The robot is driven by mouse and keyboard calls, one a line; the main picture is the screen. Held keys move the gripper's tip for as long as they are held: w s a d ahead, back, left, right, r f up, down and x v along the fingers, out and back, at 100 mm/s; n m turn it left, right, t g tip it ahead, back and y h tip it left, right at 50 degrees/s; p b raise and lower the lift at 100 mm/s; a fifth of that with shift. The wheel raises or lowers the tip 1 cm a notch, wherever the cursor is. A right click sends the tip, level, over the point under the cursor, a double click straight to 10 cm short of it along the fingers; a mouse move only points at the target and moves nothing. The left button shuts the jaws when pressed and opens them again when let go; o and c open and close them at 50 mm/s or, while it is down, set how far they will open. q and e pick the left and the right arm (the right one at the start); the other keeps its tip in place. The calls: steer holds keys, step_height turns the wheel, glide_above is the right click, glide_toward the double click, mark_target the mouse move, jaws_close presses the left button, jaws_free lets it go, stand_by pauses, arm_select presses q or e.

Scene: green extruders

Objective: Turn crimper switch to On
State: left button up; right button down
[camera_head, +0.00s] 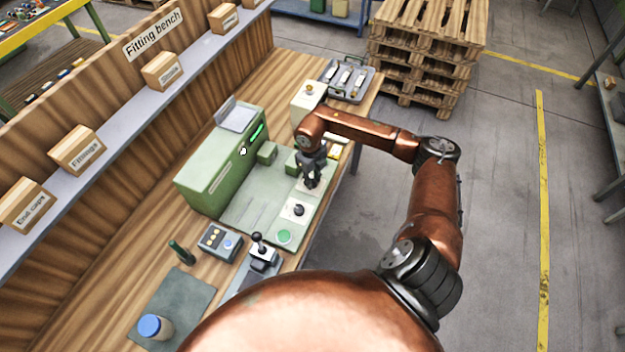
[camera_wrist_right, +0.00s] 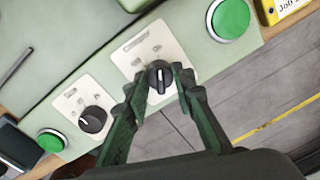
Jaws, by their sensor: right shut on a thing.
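A green machine (camera_head: 222,165) stands on the wooden bench, with a panel along its front edge. In the right wrist view the panel carries two black rotary switches on white plates. My right gripper (camera_wrist_right: 159,84) is shut on one switch (camera_wrist_right: 160,77), with a finger on each side of its knob. That knob's white mark points roughly up in the wrist view. The other switch (camera_wrist_right: 92,119) is free, its mark pointing left. The plate labels are too small to read. In the head view my right gripper (camera_head: 312,182) hides the held switch. My left gripper is out of view.
Green buttons (camera_wrist_right: 228,20) and (camera_wrist_right: 51,140) flank the switches. A joystick box (camera_head: 262,250), a grey control box (camera_head: 220,241) and a blue-lidded jar (camera_head: 155,327) stand on the near bench. Pallets (camera_head: 425,50) are stacked behind.

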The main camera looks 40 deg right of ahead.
steer(key=c, duration=1.6)
jaws_free()
steer(key=r, duration=1.2)
steer(key=shift+a, duration=0.3)
